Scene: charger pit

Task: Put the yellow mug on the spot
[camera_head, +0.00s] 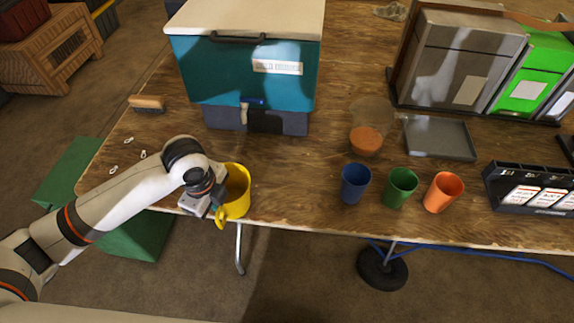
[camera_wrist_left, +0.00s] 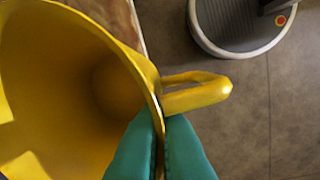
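The yellow mug (camera_head: 236,186) is at the table's front edge, left of centre in the head view, with its handle toward the floor side. My left gripper (camera_head: 214,200) is at its left side. In the left wrist view, the teal fingertips (camera_wrist_left: 163,125) pinch the wall of the mug (camera_wrist_left: 60,95) at the rim, close to the handle. I cannot tell whether the mug's base touches the table. My right gripper is not in view.
Blue (camera_head: 355,184), green (camera_head: 400,188) and orange (camera_head: 443,192) cups stand in a row near the front edge. A teal cooler (camera_head: 240,75) is behind the mug. A grey tray (camera_head: 438,137) lies right. Bare wood lies between mug and blue cup.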

